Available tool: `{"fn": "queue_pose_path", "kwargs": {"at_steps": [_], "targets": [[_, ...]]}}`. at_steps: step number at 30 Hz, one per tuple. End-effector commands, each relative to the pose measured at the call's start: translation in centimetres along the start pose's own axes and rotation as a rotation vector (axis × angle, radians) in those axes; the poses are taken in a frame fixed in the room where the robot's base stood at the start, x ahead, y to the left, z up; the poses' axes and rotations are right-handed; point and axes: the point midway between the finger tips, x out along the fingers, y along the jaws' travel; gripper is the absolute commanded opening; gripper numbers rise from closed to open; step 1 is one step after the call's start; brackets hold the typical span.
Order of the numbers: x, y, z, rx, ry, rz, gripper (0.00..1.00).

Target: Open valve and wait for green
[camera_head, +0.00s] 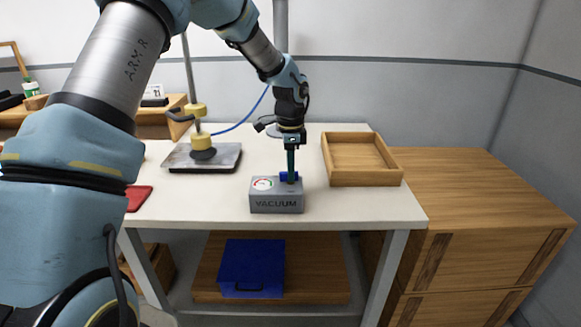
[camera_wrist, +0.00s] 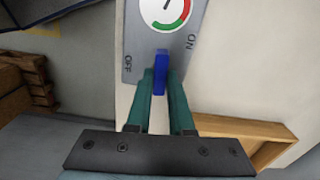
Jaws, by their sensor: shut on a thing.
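A grey box marked VACUUM (camera_head: 276,204) stands near the front of the white table. A round gauge with red and green bands (camera_head: 262,184) is on its top, left of a blue valve handle (camera_head: 289,177). In the wrist view the gauge (camera_wrist: 166,10) is partly cut off at the top; I cannot make out its needle clearly. The blue handle (camera_wrist: 161,72) lies between the OFF and ON labels. My gripper (camera_wrist: 160,82) has its teal fingers shut on the handle. My gripper (camera_head: 291,172) points down from above the box in the head view.
An empty wooden tray (camera_head: 365,180) sits right of the box. A metal plate with a yellow-handled suction tool (camera_head: 201,145) is at the back left, with a blue hose (camera_head: 243,122). A red item (camera_head: 138,197) lies at the left edge. A blue toolbox (camera_head: 252,267) is on the lower shelf.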

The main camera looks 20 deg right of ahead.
Motion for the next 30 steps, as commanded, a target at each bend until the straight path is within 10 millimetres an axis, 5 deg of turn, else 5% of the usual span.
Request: {"fn": "queue_pose_path", "kwargs": {"at_steps": [23,24,30], "targets": [[-0.11,-0.09,-0.13,0.106,0.003,-0.004,0.0],[-0.11,-0.09,-0.13,0.106,0.003,-0.004,0.22],[-0.07,-0.05,-0.09,0.105,0.002,-0.002,0.45]]}}
